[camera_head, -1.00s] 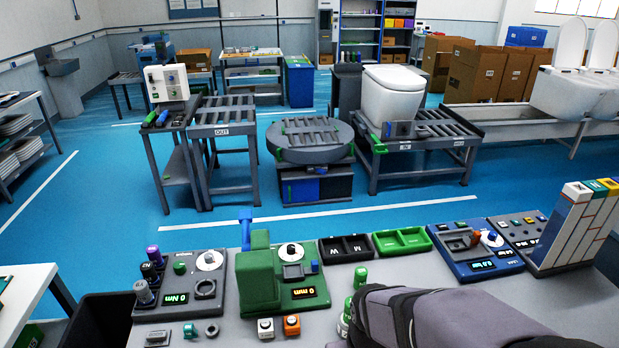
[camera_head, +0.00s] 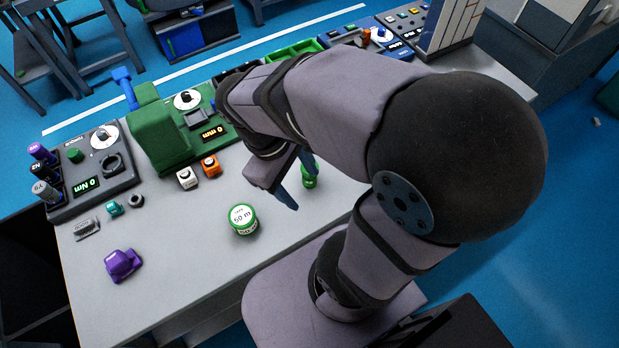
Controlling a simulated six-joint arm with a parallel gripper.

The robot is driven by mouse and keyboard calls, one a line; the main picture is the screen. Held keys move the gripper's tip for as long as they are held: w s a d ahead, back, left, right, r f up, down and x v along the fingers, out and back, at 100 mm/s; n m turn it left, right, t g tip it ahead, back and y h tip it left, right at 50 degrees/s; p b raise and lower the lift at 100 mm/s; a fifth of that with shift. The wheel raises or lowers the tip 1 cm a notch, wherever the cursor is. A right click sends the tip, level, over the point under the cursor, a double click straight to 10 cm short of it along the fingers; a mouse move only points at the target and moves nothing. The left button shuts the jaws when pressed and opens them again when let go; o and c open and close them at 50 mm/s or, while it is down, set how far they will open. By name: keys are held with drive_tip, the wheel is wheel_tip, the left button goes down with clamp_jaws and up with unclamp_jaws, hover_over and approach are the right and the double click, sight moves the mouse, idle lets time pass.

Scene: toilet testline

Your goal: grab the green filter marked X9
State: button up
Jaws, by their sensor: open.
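A small green cylinder (camera_head: 309,180) stands on the grey bench in the head view, partly hidden by my gripper; it may be the filter, but no X9 mark is readable. My gripper (camera_head: 300,188) points down just left of and over it, with its blue fingers apart. I cannot tell whether the cylinder is between the fingers. A wider round green item (camera_head: 242,219) with a white label reading "50 m" lies on the bench left of the gripper.
A green machine (camera_head: 165,125), white and orange blocks (camera_head: 210,166), and a torque unit (camera_head: 90,172) stand along the back of the bench (camera_head: 190,260). A purple part (camera_head: 122,264) lies at the left. The front middle is clear.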

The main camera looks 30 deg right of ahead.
drive_tip(key=w+d+f+n+t+h+b, duration=0.1)
drive_tip(key=w+d+f+n+h+b, duration=0.15)
drive_tip(key=d+n+h+b, duration=0.4)
wheel_tip(320, 180, up, 4)
drive_tip(key=n+t+h+b, duration=0.2)
drive_tip(key=n+t+h, duration=0.15)
drive_tip(key=n, duration=0.65)
hover_over(305, 176)
drive_tip(key=s+a, duration=0.1)
drive_tip(key=a, duration=0.3)
drive_tip(key=shift+t, duration=0.65)
wheel_tip(305, 176, down, 21)
drive_tip(key=shift+w+a+r+p, duration=0.1)
drive_tip(key=shift+a+p, duration=0.05)
drive_tip(key=shift+p, duration=0.2)
drive_tip(key=shift+s+p+x, duration=0.1)
drive_tip(key=shift+p+x, duration=0.45)
drive_tip(key=shift+x, duration=0.95)
drive_tip(key=shift+s+p+x, duration=0.15)
drive_tip(key=shift+p+x, duration=0.4)
drive_tip(key=shift+x, duration=1.7)
drive_tip(key=c, duration=1.1)
